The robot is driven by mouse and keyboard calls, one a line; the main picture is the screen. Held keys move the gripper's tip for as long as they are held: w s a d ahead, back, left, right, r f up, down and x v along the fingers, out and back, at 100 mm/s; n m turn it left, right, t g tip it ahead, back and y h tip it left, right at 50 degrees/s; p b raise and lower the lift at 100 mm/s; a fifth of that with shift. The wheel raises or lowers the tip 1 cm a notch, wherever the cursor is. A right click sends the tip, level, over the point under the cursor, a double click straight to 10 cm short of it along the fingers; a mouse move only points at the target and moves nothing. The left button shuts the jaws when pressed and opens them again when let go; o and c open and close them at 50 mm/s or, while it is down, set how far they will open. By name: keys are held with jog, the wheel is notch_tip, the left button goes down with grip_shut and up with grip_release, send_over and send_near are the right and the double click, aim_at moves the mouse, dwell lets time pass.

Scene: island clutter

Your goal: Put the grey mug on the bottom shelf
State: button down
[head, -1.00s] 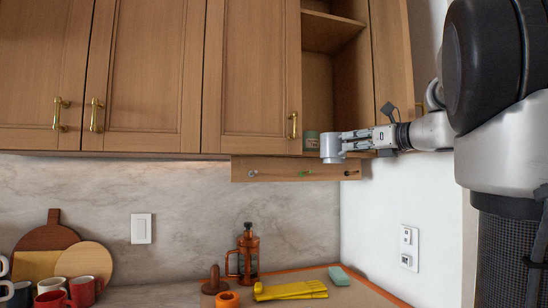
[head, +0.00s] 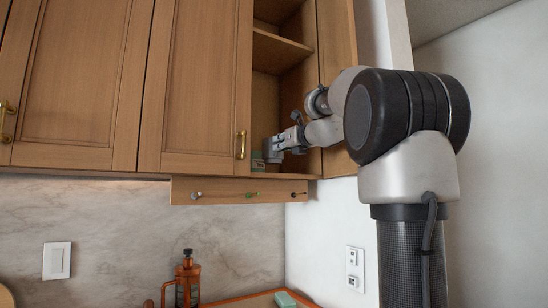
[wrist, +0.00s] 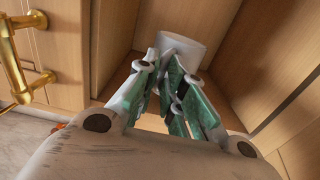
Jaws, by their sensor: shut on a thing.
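The grey mug (head: 272,150) is at the low opening of the wall cabinet, just above or at the level of the bottom shelf (head: 303,174). I cannot tell whether its base touches the shelf. In the wrist view the mug (wrist: 184,46) shows pale grey between my fingertips, against the cabinet's inside. My gripper (head: 282,145) is shut on it; the wrist view shows its green-padded fingers (wrist: 172,68) close around the mug's near side. The mug's handle is not clear in either view.
An upper shelf board (head: 282,50) crosses the cabinet above. A closed door (head: 200,90) with a brass handle (head: 240,145) borders the left. A peg rail (head: 225,191) hangs underneath.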

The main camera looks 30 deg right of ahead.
aim_at(271, 156)
jog(key=w, duration=0.3)
jog(key=shift+w, duration=0.2)
jog(key=shift+f, duration=1.7)
jog(key=c, duration=1.5)
grip_release()
jog(key=shift+f, duration=0.1)
jog(key=shift+s, duration=0.1)
